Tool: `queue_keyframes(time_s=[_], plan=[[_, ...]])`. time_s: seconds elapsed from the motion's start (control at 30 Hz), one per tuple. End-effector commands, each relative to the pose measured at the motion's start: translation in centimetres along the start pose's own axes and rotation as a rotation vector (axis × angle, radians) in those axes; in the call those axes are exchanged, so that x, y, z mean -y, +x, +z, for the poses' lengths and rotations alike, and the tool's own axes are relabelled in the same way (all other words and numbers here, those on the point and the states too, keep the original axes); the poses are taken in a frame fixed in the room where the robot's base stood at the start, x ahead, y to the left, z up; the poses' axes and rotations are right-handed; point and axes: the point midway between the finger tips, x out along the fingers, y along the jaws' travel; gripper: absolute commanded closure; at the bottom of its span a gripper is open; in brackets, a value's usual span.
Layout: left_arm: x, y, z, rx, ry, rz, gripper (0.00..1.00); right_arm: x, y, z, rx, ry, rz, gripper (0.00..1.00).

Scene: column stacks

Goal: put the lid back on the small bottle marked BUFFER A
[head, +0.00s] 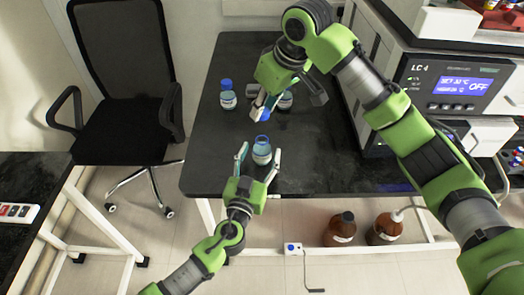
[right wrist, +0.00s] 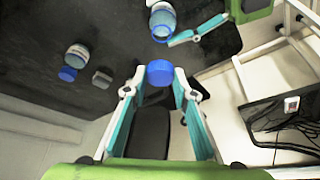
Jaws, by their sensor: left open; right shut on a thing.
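A small bottle (head: 262,153) with blue contents and a white label stands upright near the front edge of the dark table. No lid shows on it, and its label is too small to read. It also shows at the top of the right wrist view (right wrist: 162,22). My left gripper (head: 259,158) is open, its fingers on either side of this bottle. My right gripper (head: 265,108) is shut on a blue lid (right wrist: 160,72), held between the fingertips. In the head view the lid (head: 261,114) is behind the bottle, apart from it.
The LC instrument (head: 455,85) stands on the right.

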Motion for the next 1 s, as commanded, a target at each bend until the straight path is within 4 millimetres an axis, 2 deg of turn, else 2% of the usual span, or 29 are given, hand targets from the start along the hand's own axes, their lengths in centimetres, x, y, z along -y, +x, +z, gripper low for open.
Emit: queue_keyframes(time_s=[0.33, 0.37, 0.57, 0.77, 1.0], plan=[[-0.1, 0.3, 0.0, 0.0, -0.001, 0.001, 0.43, 0.0, 0.0, 0.0, 0.0, 0.0, 0.0, 0.83], [-0.1, 0.3, 0.0, 0.0, -0.001, 0.001, 0.48, 0.0, 0.0, 0.0, 0.0, 0.0, 0.0, 0.83], [0.0, 0.3, 0.0, 0.0, 0.0, 0.001, 1.0, 0.0, 0.0, 0.0, 0.0, 0.0, 0.0, 0.83], [0.0, 0.3, 0.0, 0.0, 0.0, 0.001, 1.0, 0.0, 0.7, 0.3, 0.002, 0.001, -0.001, 0.83], [0.0, 0.3, 0.0, 0.0, 0.0, 0.0, 1.0, 0.0, 3.9, 1.7, 0.001, 0.002, -0.002, 0.83]])
